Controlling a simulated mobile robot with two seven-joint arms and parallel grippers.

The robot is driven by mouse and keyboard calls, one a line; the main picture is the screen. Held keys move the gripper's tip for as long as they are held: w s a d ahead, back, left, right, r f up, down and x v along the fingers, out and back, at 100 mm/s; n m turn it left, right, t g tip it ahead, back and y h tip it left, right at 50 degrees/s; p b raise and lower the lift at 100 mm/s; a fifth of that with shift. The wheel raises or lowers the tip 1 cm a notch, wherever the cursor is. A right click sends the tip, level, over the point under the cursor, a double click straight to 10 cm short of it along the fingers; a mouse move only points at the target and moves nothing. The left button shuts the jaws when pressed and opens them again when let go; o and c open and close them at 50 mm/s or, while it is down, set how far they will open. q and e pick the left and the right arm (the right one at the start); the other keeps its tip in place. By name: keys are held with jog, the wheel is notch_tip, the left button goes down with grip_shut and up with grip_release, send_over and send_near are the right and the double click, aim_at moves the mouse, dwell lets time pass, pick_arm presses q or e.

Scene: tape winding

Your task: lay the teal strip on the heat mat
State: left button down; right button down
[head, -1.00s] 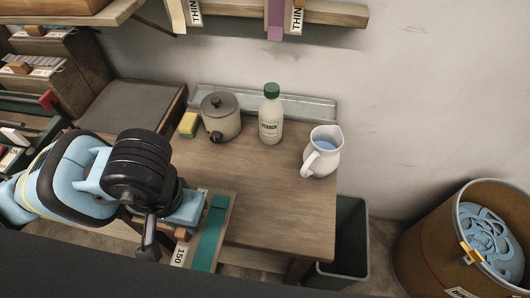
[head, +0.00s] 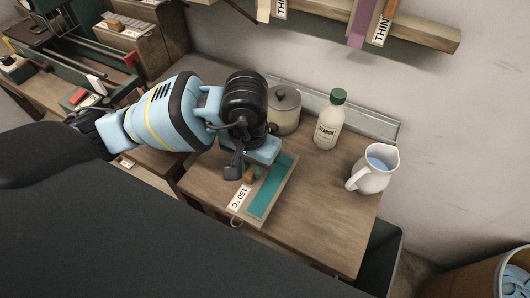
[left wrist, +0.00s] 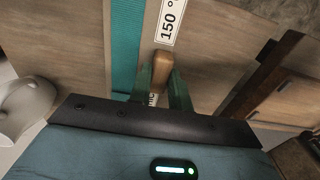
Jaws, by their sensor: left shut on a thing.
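The teal strip (head: 271,187) runs along a wooden backing with a white "150 °C" label (head: 239,198), over the near part of the wooden table. In the left wrist view the strip (left wrist: 126,40) runs just left of the fingers. My left gripper (head: 248,174) points down beside the strip; its green fingers (left wrist: 160,88) are shut on a small wooden handle (left wrist: 162,62) below the label. I cannot tell how the handle joins the strip, or the exact height above the table. I cannot make out a heat mat for sure. My right gripper is not in view.
A lidded pot (head: 284,108), a green-capped bottle (head: 330,122) and a white jug (head: 372,170) of water stand on the table (head: 325,210). A dark bin (head: 377,255) is beyond its right end. Bare wood lies right of the strip.

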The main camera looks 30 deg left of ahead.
pick_arm(q)
jog(key=w, duration=0.5)
jog(key=shift+w+f, duration=0.15)
jog(key=shift+f, duration=0.05)
jog(key=shift+w, duration=0.1)
jog(key=shift+w, duration=0.35)
notch_tip(320, 180, down, 3)
jog(key=shift+f+p, duration=0.15)
jog(key=shift+p, duration=0.2)
jog(key=shift+f, duration=0.15)
jog(key=shift+f, duration=0.2)
jog(key=c, duration=1.3)
grip_release()
jog(key=shift+s, duration=0.1)
